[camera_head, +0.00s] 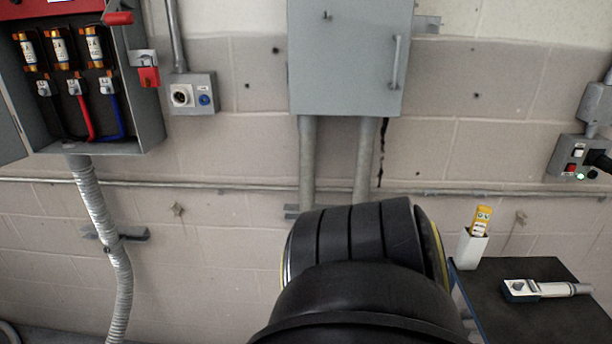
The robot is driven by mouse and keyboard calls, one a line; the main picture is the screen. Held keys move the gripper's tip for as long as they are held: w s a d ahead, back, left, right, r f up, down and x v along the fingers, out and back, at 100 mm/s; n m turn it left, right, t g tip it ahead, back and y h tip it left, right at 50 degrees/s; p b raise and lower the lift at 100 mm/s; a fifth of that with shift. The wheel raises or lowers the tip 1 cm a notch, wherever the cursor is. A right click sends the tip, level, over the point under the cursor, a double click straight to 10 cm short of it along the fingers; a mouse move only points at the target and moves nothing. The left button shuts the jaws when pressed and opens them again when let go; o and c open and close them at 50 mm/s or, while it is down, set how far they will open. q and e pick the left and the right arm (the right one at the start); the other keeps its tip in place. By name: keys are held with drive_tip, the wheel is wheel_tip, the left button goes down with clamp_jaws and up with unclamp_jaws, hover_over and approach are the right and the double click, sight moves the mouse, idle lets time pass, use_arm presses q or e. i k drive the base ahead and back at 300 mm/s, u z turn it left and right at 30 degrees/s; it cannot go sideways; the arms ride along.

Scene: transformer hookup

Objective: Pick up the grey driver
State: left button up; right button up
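A pale grey-and-white tool with a dark blue patch near its left end and a grey cylindrical right end, apparently the grey driver (546,290), lies flat on the dark top of a cart (540,322) at the lower right. Nothing touches it from above. Neither of my grippers shows. A large black link of my own body fills the bottom middle, to the left of the cart, and hides what is behind it.
A white holder (470,250) with a yellow-labelled item (481,220) stands at the cart's back left corner. An open fuse box (85,75) with red and blue cables hangs upper left. A closed grey cabinet (348,60) and a switch box (580,158) are on the wall.

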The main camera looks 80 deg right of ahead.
sight(553, 289)
drive_tip(key=i, duration=0.85)
drive_tip(key=z, duration=5.15)
drive_tip(key=i, duration=0.65)
